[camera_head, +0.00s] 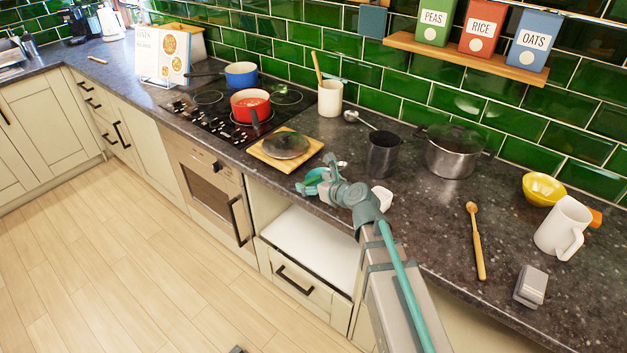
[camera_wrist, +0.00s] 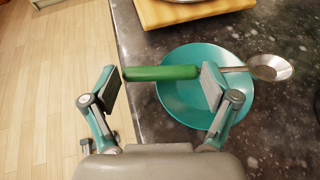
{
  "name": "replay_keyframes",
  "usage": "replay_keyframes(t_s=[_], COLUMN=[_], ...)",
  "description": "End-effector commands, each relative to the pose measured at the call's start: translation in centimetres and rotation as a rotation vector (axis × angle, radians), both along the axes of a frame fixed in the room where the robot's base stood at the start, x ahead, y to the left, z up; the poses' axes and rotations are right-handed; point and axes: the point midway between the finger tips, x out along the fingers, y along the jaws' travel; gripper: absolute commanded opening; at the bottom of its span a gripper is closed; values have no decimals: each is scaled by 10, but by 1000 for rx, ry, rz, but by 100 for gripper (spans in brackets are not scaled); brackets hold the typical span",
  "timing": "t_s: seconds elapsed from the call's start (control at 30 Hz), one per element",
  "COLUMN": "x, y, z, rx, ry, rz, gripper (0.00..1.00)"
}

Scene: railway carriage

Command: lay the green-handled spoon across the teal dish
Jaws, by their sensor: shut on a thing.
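The green-handled spoon (camera_wrist: 160,73) lies crosswise between the fingers of my gripper (camera_wrist: 160,77) in the wrist view. The fingers stand wide apart, with the left pad at the handle's end and the right finger hiding the spoon's neck. Its metal bowl points right, past the teal dish's rim. The teal dish (camera_wrist: 182,103) is on the dark counter below the spoon, partly covered by the right finger. I cannot tell whether spoon and dish touch. In the head view my gripper (camera_head: 325,187) is over the dish, mostly hiding it.
A wooden board with a dark lid (camera_head: 285,146) lies just behind the dish. A dark canister (camera_head: 383,157) and a steel pot (camera_head: 452,155) stand to the right. A small white item (camera_head: 383,200) is beside my wrist. The counter's front edge is close to the dish.

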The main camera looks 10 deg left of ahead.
Motion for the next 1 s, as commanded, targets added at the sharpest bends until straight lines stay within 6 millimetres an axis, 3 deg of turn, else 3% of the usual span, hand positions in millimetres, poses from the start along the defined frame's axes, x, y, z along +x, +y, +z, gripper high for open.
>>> replay_keyframes(t_s=[0.27, 0.3, 0.37, 1.0], x=[0, 0, 0, 0], y=[0, 0, 0, 0], z=[-1, -1, -1, -1], rx=[0, 0, 0, 0], ry=[0, 0, 0, 0], rz=[0, 0, 0, 0], gripper=[54, 89, 99, 100])
